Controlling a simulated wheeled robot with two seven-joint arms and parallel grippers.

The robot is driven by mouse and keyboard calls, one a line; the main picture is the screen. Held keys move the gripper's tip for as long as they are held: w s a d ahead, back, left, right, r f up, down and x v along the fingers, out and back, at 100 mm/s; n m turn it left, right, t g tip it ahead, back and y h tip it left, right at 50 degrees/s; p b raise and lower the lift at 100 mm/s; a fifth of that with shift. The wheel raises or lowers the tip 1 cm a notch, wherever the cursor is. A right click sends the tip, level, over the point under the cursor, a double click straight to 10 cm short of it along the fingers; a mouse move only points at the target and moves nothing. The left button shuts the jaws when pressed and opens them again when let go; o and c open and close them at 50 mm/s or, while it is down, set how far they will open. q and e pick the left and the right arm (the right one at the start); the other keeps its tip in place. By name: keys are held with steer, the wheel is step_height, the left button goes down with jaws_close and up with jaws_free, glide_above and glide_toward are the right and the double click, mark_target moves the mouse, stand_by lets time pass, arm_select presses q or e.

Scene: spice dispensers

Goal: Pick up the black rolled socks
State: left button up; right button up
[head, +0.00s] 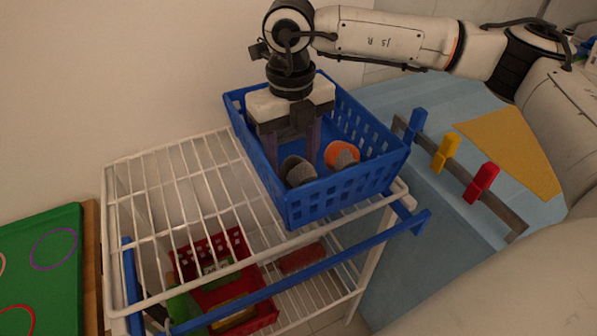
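The black rolled socks (298,171) look dark grey to black and lie in the near part of the blue basket (300,210), by its front wall. My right gripper (292,155) points down into the basket just above and behind the socks. Its two fingers are spread apart, with nothing visible held between them. The lower fingertips are hard to make out, so I cannot tell whether they touch the socks. My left gripper is not in view.
An orange and grey rolled item (341,155) lies right of the socks in the basket. The basket stands on a white wire rack (185,185). A red basket (225,290) sits on the shelf below. Coloured hooks (482,183) are on a rail at right.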

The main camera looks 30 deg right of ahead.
steer(key=c, duration=0.5)
steer(key=shift+c, duration=0.2)
steer(key=shift+r, duration=0.1)
